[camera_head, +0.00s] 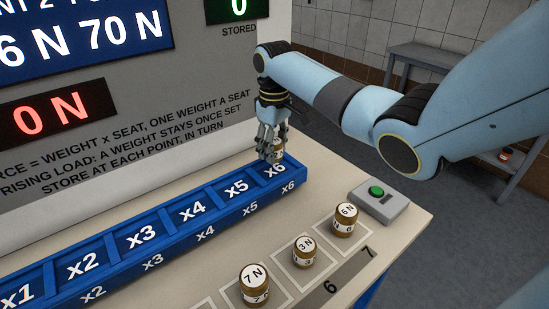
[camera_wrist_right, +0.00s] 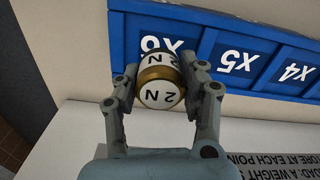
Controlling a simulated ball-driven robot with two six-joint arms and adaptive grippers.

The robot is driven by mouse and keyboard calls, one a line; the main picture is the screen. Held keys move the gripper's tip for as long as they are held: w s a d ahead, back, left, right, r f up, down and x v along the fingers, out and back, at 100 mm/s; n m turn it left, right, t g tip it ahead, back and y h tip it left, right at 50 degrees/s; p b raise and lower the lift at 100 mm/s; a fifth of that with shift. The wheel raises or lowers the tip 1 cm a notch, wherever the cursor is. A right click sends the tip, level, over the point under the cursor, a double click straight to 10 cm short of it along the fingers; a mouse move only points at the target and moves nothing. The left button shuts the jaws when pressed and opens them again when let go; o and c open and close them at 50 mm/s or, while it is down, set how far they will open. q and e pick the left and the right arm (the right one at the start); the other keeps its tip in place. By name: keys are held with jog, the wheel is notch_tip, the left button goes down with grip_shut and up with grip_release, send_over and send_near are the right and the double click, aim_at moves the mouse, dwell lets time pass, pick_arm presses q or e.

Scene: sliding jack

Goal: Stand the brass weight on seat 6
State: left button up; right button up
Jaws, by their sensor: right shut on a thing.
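My right gripper (camera_head: 271,150) is above the x6 seat (camera_head: 277,172) at the right end of the blue seat rail (camera_head: 150,230). It is shut on a brass weight (camera_head: 278,151) with a white band. In the right wrist view the weight (camera_wrist_right: 160,80) reads 2 N and sits between the two fingers of the right gripper (camera_wrist_right: 160,92). The weight overlaps the x6 seat in both views; I cannot tell whether its base touches the seat. Seats x1 to x5 that show are empty. My left gripper is not in view.
Brass weights marked 7 N (camera_head: 254,284), 3 N (camera_head: 304,251) and 6 N (camera_head: 345,219) stand on marked squares at the front. A grey box with a green button (camera_head: 378,197) is at the table's right. The sign board (camera_head: 150,120) rises behind the rail.

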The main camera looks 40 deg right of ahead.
aim_at(275, 141)
notch_tip(275, 141, down, 3)
jog(key=shift+f, duration=0.15)
jog(key=shift+f, duration=0.2)
jog(key=o, duration=1.3)
notch_tip(275, 141, up, 12)
jog(key=shift+r+b, duration=0.2)
jog(key=shift+b, duration=0.3)
jog(key=shift+s+f, duration=0.1)
